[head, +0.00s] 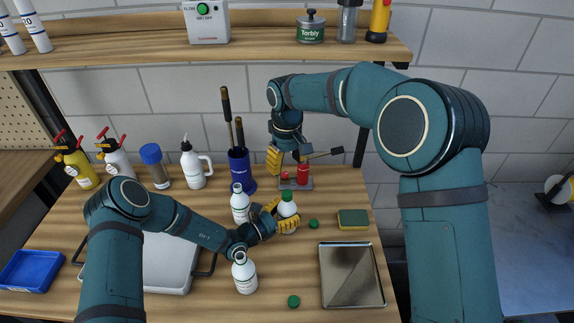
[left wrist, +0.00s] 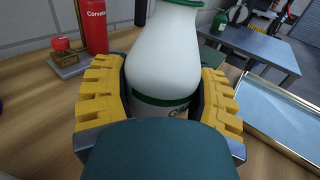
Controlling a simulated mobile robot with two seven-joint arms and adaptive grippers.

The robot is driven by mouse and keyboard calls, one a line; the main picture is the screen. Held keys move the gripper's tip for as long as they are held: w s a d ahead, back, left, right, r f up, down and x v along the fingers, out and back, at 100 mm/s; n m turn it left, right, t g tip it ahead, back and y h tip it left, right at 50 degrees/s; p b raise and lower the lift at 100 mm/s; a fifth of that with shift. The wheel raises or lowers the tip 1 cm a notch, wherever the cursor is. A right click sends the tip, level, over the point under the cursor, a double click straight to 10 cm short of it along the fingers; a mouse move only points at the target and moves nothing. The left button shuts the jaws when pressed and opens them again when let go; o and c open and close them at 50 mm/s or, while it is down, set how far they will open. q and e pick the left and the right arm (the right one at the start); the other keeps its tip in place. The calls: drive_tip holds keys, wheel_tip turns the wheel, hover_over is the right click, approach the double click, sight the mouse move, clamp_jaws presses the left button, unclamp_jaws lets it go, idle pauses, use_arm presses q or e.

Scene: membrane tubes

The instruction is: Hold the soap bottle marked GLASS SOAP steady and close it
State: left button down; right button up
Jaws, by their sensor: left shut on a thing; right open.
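A white soap bottle (head: 287,209) with a green top stands upright on the table in the head view. My left gripper (head: 280,214) is shut around this bottle, one yellow finger on each side. Two loose green caps, one to the right of the bottle (head: 313,223) and one nearer the front (head: 293,301), lie on the table.
Two other white bottles, (head: 240,205) and (head: 245,275), stand close to my left arm. A shelf (head: 260,48) runs above.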

use_arm(q)
unclamp_jaws()
drive_tip(key=v, duration=1.2)
drive_tip(key=shift+r, duration=0.1)
